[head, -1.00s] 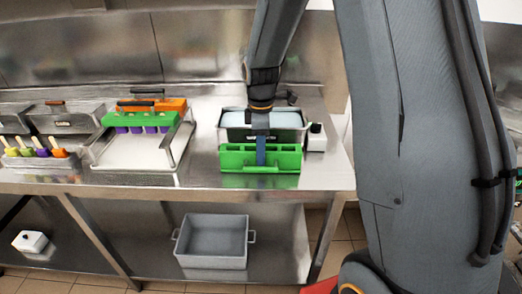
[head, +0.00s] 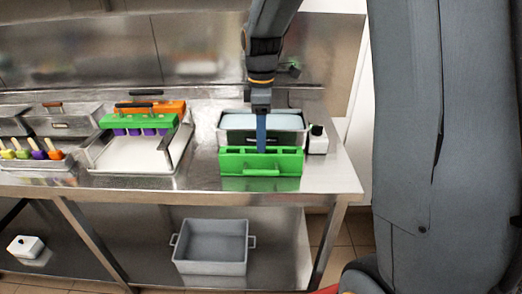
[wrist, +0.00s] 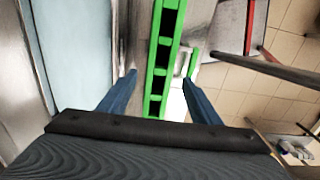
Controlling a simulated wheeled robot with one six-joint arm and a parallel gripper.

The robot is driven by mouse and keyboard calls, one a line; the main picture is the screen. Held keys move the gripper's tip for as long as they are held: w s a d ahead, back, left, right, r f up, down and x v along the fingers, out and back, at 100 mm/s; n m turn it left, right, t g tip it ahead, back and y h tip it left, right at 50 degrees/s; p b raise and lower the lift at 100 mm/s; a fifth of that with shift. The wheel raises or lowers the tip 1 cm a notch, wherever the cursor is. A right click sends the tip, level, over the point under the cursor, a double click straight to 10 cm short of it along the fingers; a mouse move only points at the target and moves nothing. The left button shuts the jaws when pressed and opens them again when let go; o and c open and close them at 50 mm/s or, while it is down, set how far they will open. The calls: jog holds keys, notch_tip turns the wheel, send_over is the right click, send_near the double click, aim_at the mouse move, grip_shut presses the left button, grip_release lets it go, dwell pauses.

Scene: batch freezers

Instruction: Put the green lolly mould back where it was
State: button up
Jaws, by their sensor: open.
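The green lolly mould (head: 288,163) is a long block with a row of dark open slots and a front handle. It stands upright on the steel table, in front of a pan of pale blue liquid. My gripper (head: 261,150) is above it, pointing down with blue fingers. In the wrist view the mould (wrist: 154,84) runs between the two spread fingertips (wrist: 158,77), one on each side. The gripper is open and holds nothing. Whether a finger touches the mould cannot be told.
The steel pan (head: 222,135) is close behind the mould, and a small white bottle (head: 318,144) is to its right. Bare table lies between tray and mould.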

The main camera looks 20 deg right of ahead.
notch_tip(320, 180, up, 5)
jog(key=b, duration=0.1)
jog(key=s+f+m, duration=0.5)
jog(key=s+m, duration=0.2)
jog(key=s, duration=0.1)
jog(key=s+f+m+t, duration=0.1)
jog(key=s+f+m, duration=0.5)
jog(key=s, duration=0.3)
jog(key=shift+s+f+m, duration=0.15)
jog(key=shift+m, duration=0.55)
dwell(0.7)
